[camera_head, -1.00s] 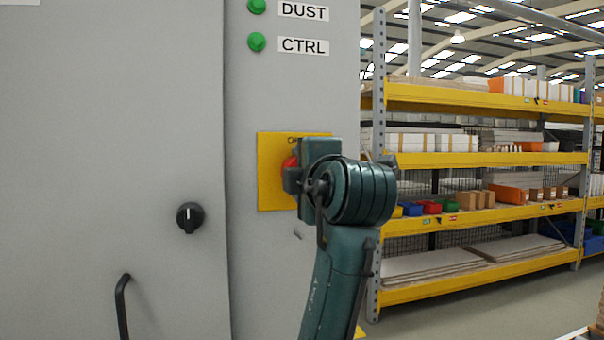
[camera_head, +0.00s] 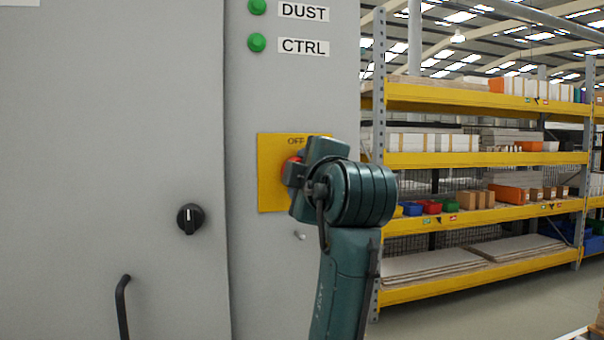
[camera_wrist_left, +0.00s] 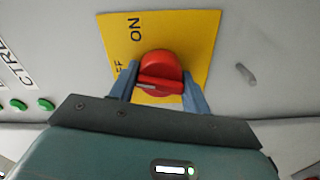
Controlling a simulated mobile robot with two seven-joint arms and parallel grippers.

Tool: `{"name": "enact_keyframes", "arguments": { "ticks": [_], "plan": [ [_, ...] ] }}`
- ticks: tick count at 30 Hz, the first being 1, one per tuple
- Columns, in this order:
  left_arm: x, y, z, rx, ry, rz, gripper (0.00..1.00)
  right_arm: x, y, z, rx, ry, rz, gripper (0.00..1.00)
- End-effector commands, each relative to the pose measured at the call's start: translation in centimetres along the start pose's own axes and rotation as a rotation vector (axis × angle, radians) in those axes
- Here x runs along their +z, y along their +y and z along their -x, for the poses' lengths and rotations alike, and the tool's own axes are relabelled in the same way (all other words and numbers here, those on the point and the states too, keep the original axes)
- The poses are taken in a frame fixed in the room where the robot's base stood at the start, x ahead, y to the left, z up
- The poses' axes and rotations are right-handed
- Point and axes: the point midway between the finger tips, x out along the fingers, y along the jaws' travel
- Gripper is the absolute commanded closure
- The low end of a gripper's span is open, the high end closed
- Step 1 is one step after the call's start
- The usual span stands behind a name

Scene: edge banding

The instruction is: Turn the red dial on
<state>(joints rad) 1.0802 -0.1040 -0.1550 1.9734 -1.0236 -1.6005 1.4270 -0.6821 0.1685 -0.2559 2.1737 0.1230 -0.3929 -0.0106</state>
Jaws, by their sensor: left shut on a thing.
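The red dial (camera_wrist_left: 160,64) sits on a yellow plate (camera_wrist_left: 195,35) on a grey cabinet. In the left wrist view its raised ridge lies nearly level, with a white mark at the left end. "ON" reads at the plate's top, and part of "OFF" at its left. My left gripper (camera_wrist_left: 161,82) has a blue finger on each side of the dial and is shut on it. In the head view the dial (camera_head: 291,168) is mostly hidden behind my tilted left gripper (camera_head: 297,172), and "OFF" shows above it. My right gripper is not in view.
Green buttons marked DUST (camera_head: 257,7) and CTRL (camera_head: 257,42) are above the plate. A black knob (camera_head: 190,218) and a black handle (camera_head: 122,305) are on the cabinet door at left. Yellow shelving (camera_head: 470,160) stands behind at right.

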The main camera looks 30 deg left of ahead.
Motion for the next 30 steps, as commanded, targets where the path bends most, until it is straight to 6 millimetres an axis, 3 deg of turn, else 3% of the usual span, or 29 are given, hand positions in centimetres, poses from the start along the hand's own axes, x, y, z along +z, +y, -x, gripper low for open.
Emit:
{"name": "enact_keyframes", "arguments": {
  "ticks": [30],
  "plan": [
    [0.0,0.0,0.0,-0.006,-0.006,-0.961,0.75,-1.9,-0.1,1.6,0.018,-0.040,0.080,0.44]
  ]
}}
